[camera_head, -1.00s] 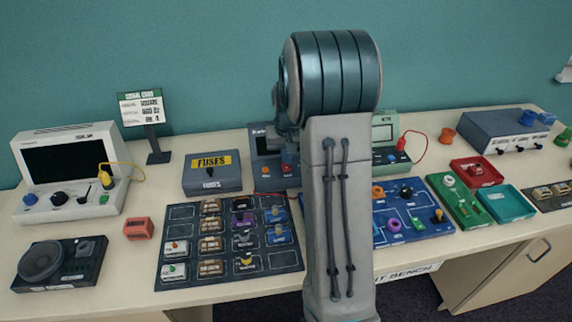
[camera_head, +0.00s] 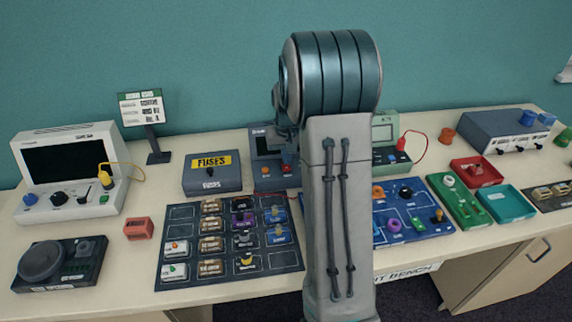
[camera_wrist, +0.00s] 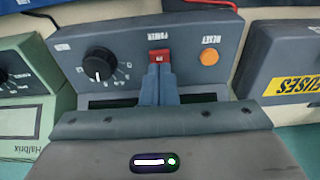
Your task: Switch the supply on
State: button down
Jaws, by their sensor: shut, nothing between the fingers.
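The supply is a blue-grey box (camera_head: 264,146), partly hidden behind my arm in the head view. In the wrist view its sloping front panel (camera_wrist: 130,50) appears upside down, with a red POWER switch (camera_wrist: 160,55) at the middle. An orange RESET button (camera_wrist: 209,57) is right of the switch and a black knob (camera_wrist: 97,66) is left of it. My gripper (camera_wrist: 160,70) is shut and empty, its fingertips right at the red switch and covering part of it. I cannot tell whether they touch or which way the switch is set.
The fuse box (camera_head: 212,172) stands close beside the supply, and a green meter (camera_head: 390,145) is on its other side. A dark board of fuse blocks (camera_head: 182,241) lies in front. A red wire (camera_wrist: 203,4) runs near the supply.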

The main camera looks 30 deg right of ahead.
aim_at(286, 168)
jog(key=shift+f+b, duration=0.65)
jog(key=shift+f, duration=0.25)
dwell(0.4)
jog(key=shift+r, duration=0.15)
jog(key=shift+r+p, duration=2.3)
jog(key=shift+r, duration=1.15)
jog(key=s+a+r+n, duration=0.1)
jog(key=s+a+r, duration=0.7)
jog(key=s+a, duration=0.15)
jog(key=s+a+n, duration=0.1)
jog(key=s+a, duration=0.2)
jog(key=s, duration=0.5)
jog(key=s+a+n+t, duration=0.1)
jog(key=s+a, duration=0.2)
jog(key=s, duration=0.5)
jog(key=shift+s+t, duration=0.15)
jog(key=shift+t, duration=0.15)
